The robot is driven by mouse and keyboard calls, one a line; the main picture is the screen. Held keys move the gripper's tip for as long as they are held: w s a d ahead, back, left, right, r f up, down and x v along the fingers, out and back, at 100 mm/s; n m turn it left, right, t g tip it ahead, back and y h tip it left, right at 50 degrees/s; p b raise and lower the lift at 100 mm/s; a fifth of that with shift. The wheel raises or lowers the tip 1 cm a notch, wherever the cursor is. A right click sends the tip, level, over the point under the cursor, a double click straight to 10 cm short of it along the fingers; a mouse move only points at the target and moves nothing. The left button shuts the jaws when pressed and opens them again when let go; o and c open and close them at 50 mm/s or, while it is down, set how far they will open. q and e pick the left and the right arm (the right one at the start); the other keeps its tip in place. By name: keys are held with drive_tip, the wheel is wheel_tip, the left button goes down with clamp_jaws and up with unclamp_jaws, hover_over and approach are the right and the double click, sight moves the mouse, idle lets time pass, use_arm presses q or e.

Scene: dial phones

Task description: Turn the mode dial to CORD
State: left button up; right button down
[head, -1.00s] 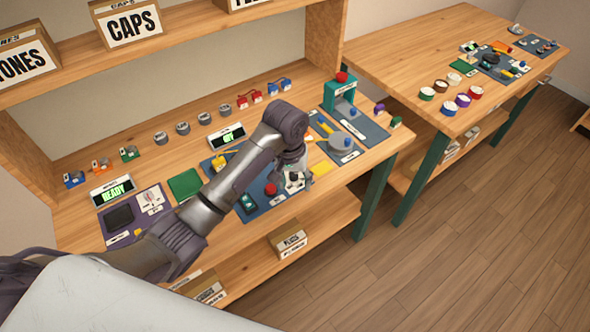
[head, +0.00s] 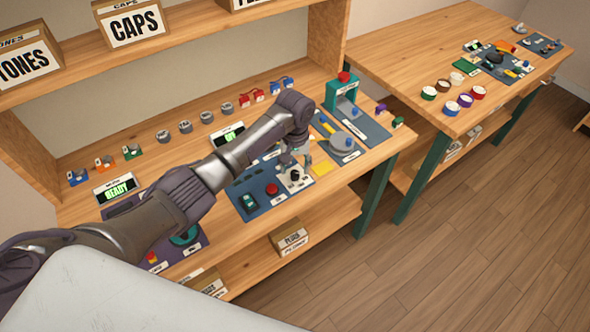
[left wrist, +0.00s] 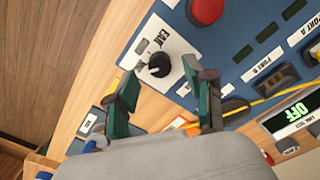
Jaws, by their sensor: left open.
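The mode dial is a black round knob (left wrist: 157,65) on a white plate with dark lettering, part of which looks like "EAR". It also shows in the head view (head: 296,176) at the front of a blue panel. I cannot tell exactly where its pointer is set. My left gripper (head: 294,158) reaches down over the dial from behind. In the left wrist view its two green-padded fingers (left wrist: 160,78) are spread apart, with the knob just beyond their tips and between them. It holds nothing. My right gripper is not in view.
A red button (head: 271,189) and a dark green switch (head: 249,201) sit beside the dial. A small display (left wrist: 292,114) reads OFF in the left wrist view. A display reading READY (head: 116,189) stands at left.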

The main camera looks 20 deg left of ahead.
sight(295, 176)
use_arm(q)
drive_tip(key=shift+f, duration=1.45)
drive_tip(key=shift+c, duration=0.4)
clamp_jaws()
